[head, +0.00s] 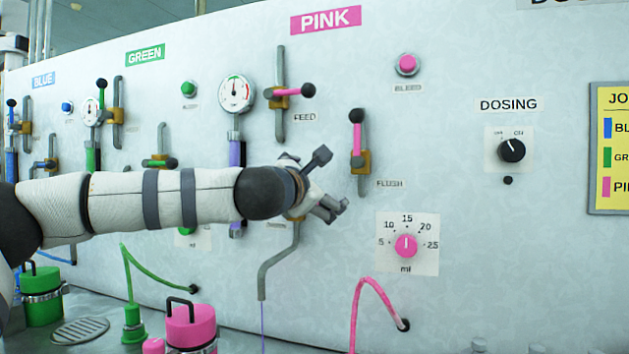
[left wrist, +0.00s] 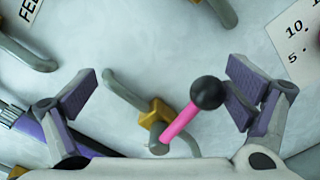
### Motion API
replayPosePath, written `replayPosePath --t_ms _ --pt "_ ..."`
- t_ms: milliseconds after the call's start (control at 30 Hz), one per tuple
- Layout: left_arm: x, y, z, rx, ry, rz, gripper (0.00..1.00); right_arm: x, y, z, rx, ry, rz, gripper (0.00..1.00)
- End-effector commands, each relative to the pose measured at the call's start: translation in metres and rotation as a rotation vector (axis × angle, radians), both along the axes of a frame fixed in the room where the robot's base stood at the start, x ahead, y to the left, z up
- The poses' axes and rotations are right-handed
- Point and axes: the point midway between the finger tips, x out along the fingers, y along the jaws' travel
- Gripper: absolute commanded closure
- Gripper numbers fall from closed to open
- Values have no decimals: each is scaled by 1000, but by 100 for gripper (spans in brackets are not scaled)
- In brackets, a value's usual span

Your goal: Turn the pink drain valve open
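The pink drain valve shows in the left wrist view: a brass body (left wrist: 158,115) on a grey pipe, with a pink lever (left wrist: 182,122) ending in a black ball knob (left wrist: 207,92). The lever slants up to the right. My left gripper (left wrist: 162,75) is open, its two fingers spread to either side of the valve; the knob appears close to the right finger, and I cannot tell whether they touch. In the head view my left gripper (head: 322,192) is in front of the panel and hides the valve. My right gripper is not in view.
The pink feed valve lever (head: 293,91) is above my left gripper and the flush valve lever (head: 357,135) is to its right. A grey outlet pipe (head: 278,256) bends down below it. The dose dial (head: 405,245) is lower right. A pink canister (head: 190,326) stands below.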

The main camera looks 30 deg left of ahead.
Motion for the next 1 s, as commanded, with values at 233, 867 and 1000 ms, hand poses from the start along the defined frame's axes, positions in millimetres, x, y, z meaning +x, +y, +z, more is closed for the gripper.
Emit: replayPosePath --t_ms 233,867,1000 --pt "-5 11 16 -1 -9 6 7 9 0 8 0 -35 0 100" --pt "-12 46 33 -1 -7 6 7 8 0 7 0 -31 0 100" --pt "-14 50 33 -2 -6 4 7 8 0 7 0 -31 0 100"
